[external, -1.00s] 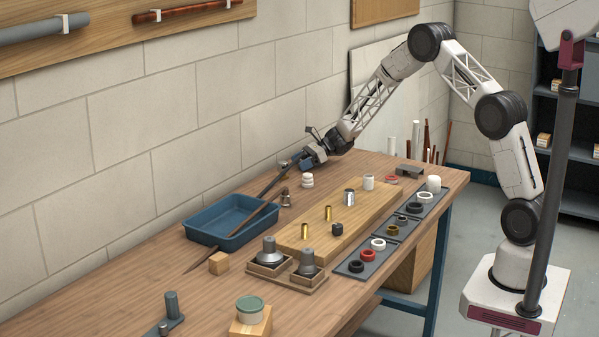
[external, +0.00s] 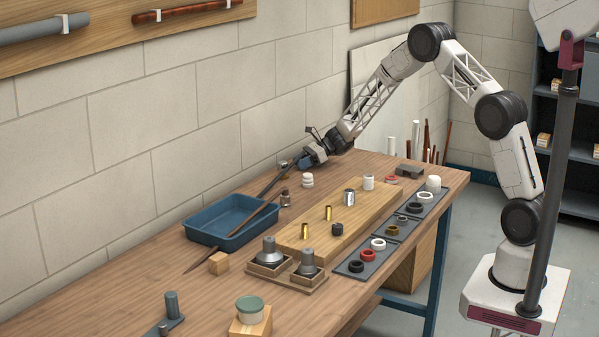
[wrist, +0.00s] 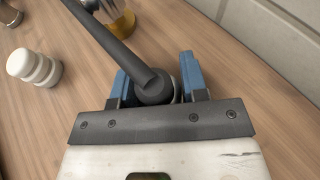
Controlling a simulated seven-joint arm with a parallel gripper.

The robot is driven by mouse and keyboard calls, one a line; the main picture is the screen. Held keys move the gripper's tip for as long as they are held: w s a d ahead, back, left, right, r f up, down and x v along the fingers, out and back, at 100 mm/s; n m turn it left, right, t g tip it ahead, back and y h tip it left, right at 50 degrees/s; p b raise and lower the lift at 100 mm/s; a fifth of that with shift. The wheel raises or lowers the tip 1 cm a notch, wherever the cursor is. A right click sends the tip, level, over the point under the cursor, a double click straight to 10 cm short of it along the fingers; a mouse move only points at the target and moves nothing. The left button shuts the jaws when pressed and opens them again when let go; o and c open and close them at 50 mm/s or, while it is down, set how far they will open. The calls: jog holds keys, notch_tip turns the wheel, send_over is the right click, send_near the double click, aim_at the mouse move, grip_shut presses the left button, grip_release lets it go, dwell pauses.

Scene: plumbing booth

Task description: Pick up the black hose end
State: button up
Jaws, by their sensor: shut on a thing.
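My gripper (external: 304,160) is at the back of the bench near the wall, above the wood. In the wrist view its two blue fingers (wrist: 158,82) are shut on the black hose end (wrist: 153,88), a dark rounded end between them. From there the dark hose (wrist: 108,38) runs away up and left. In the external view the hose (external: 270,186) slopes down and left from my gripper toward the blue tray (external: 203,237). The fingers partly hide the hose end in the external view.
A white stacked piece (external: 307,180) and a small metal fitting (external: 285,197) stand close by. A wooden board (external: 290,240) carries brass and metal pieces and a small black piece (external: 337,228). Grey trays of rings (external: 344,269) lie along the front edge. The wall is close behind.

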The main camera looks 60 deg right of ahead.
aim_at(302, 154)
jog(key=shift+r, duration=0.1)
jog(key=shift+r, duration=1.45)
jog(key=shift+s+r, duration=0.25)
jog(key=s, duration=0.5)
jog(key=s+a+r, duration=0.1)
jog(key=s, duration=0.4)
jog(key=s+a, duration=0.1)
jog(key=s, duration=0.4)
jog(key=shift+s+r, duration=0.2)
